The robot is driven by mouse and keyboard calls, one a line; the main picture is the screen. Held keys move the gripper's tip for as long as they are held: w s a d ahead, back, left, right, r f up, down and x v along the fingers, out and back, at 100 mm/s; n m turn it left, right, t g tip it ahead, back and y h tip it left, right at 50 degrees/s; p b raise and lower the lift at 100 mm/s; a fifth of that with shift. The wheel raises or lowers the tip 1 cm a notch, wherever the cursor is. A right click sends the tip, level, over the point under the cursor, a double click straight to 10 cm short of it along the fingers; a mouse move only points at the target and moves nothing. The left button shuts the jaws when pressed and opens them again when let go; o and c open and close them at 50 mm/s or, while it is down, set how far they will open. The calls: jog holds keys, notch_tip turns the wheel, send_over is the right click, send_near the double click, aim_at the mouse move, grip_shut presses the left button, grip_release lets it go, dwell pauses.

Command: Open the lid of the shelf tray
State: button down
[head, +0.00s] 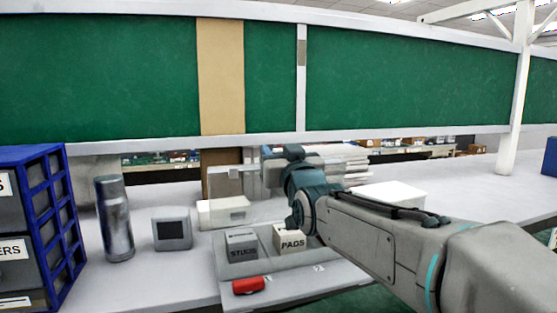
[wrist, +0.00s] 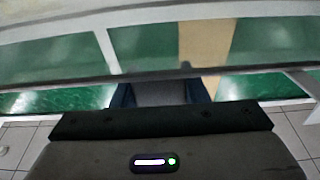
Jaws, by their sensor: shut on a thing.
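A low grey tray (head: 215,268) stands on the bench and holds a grey box marked STUDS (head: 241,246) and a pale box marked PADS (head: 289,240). A clear panel, which looks like its lid (head: 230,187), stands raised above the back of the tray. My gripper (head: 270,170) is at the upper right part of this panel, partly hidden by my own wrist. In the wrist view my gripper (wrist: 160,94) has its two bluish fingers on either side of a grey piece, shut on it. The clear panel also stretches across the top there. The exact grip is hard to see.
A red object (head: 249,285) lies at the tray's front. A metal flask (head: 114,218) and a small grey device (head: 172,229) stand to the left, beside a blue drawer cabinet (head: 62,215). A white box (head: 388,193) is behind my arm.

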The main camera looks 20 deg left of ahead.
jog(key=c, duration=0.8)
grip_release()
jog(key=shift+c, duration=0.2)
jog(key=d+r, duration=0.1)
jog(key=r, duration=0.1)
jog(key=d+r, duration=0.1)
jog(key=r, duration=0.1)
jog(key=d+r, duration=0.1)
jog(key=r, duration=0.1)
jog(key=shift+w+d+r, duration=0.1)
jog(key=shift+d+r, duration=0.1)
jog(key=d+r+p, duration=0.4)
jog(key=d, duration=0.4)
jog(key=shift+w+r+p, duration=0.15)
jog(key=shift+r+p, duration=0.15)
jog(key=shift+p, duration=0.1)
